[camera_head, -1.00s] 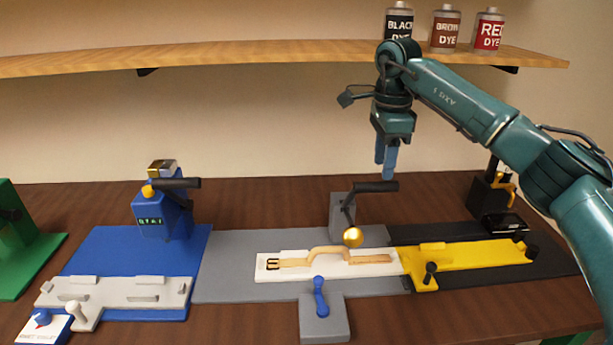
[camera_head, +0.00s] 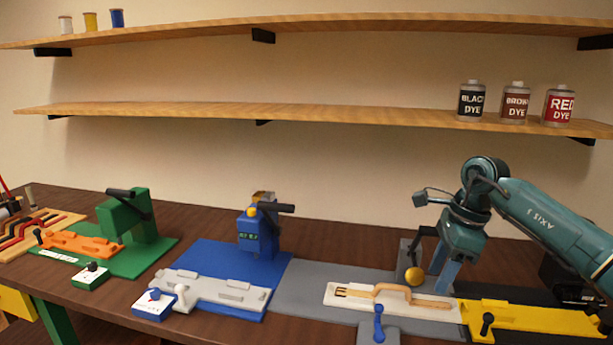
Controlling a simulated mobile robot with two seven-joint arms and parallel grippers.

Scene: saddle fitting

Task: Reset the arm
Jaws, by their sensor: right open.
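My right arm comes in from the right in the head view. Its gripper (camera_head: 442,279) has blue fingers and points down, open, with nothing seen between the fingers. It is over or beside the far right part of the white fixture board (camera_head: 345,301). A tan strap (camera_head: 385,290) with a dark buckle lies on that board, with a raised bend in its middle. A grey press with a gold ball (camera_head: 414,274) stands behind the strap, left of the gripper. I cannot tell whether the gripper touches anything. My left gripper is not in view.
Left of the grey mat (camera_head: 300,290) stand a blue machine (camera_head: 262,232) with a grey fixture (camera_head: 215,289) and a green press (camera_head: 128,216) with an orange fixture (camera_head: 80,244). A yellow fixture (camera_head: 540,318) is at right. Dye cans (camera_head: 515,103) and spools stand on shelves above.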

